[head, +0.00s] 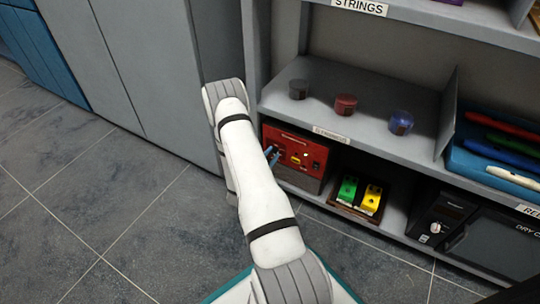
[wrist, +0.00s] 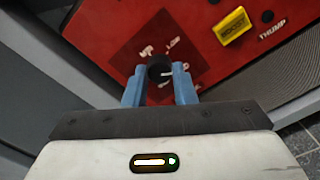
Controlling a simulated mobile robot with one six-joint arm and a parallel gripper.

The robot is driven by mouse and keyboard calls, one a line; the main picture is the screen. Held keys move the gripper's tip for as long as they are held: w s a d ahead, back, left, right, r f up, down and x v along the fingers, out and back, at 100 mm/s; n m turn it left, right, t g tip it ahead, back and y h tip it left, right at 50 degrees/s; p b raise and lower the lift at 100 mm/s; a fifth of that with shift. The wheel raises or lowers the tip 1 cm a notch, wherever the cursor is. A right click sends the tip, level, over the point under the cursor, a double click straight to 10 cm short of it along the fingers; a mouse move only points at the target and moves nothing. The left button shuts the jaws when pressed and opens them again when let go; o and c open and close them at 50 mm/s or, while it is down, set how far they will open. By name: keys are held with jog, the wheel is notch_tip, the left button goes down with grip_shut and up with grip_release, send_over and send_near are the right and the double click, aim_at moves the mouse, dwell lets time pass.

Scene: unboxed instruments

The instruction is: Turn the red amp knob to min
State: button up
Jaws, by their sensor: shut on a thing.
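The red amp (head: 292,143) stands in a low shelf bay, with a dark lower front. In the wrist view its red panel (wrist: 105,28) fills the upper part. A round black knob (wrist: 160,68) sits on a darker red patch, with a short white pointer line toward the right. Small pale labels surround it; one seems to read LOW, the others are too small to read. My gripper (wrist: 160,82) has its blue fingers shut on the knob, one on each side. In the head view my gripper (head: 272,157) is at the amp's left part, and the knob is hard to make out.
A yellow button (wrist: 232,26) and a THUMP label are right of the knob. Green (head: 347,189) and yellow (head: 372,197) pedals stand right of the amp. Several round containers sit on the shelf (head: 330,118) above. A black appliance (head: 440,220) is farther right. Open floor lies left.

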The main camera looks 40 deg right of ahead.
jog(key=n+p, duration=0.2)
jog(key=n, duration=0.4)
jog(key=shift+s+d, duration=0.15)
jog(key=n+p, duration=0.2)
jog(key=n, duration=0.4)
jog(key=shift+s+n, duration=0.1)
jog(key=shift+n, duration=0.3)
jog(key=n+p, duration=0.2)
jog(key=n, duration=1)
jog(key=shift+p, duration=0.4)
jog(key=shift+f+n, duration=0.1)
jog(key=shift+n, duration=0.2)
jog(key=o, duration=1)
